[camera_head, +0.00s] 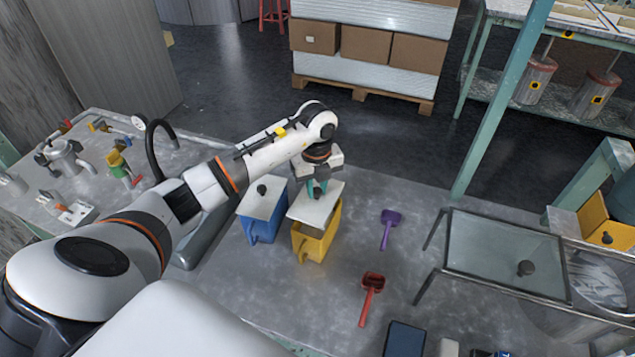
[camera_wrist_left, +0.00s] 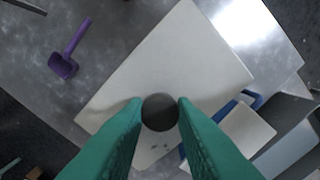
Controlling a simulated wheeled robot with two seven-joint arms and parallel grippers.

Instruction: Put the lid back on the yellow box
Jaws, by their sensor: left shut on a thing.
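The yellow box (camera_head: 313,246) stands on the metal table in the head view, its front part uncovered. A pale flat lid (camera_head: 318,207) is over its back part, tilted or shifted from the rim; I cannot tell whether they touch. My left gripper (camera_head: 317,188) is shut on the lid's dark round knob (camera_wrist_left: 160,112), above the back of the box. In the left wrist view the lid (camera_wrist_left: 185,65) fills the middle below the teal fingers and hides the yellow box. My right gripper is not in view.
A blue box (camera_head: 262,230) with its own pale lid stands just left of the yellow box. A purple scoop (camera_head: 389,228) and a red scoop (camera_head: 371,298) lie to the right. A glass-topped stand (camera_head: 505,255) is further right. Tubing parts crowd the far left.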

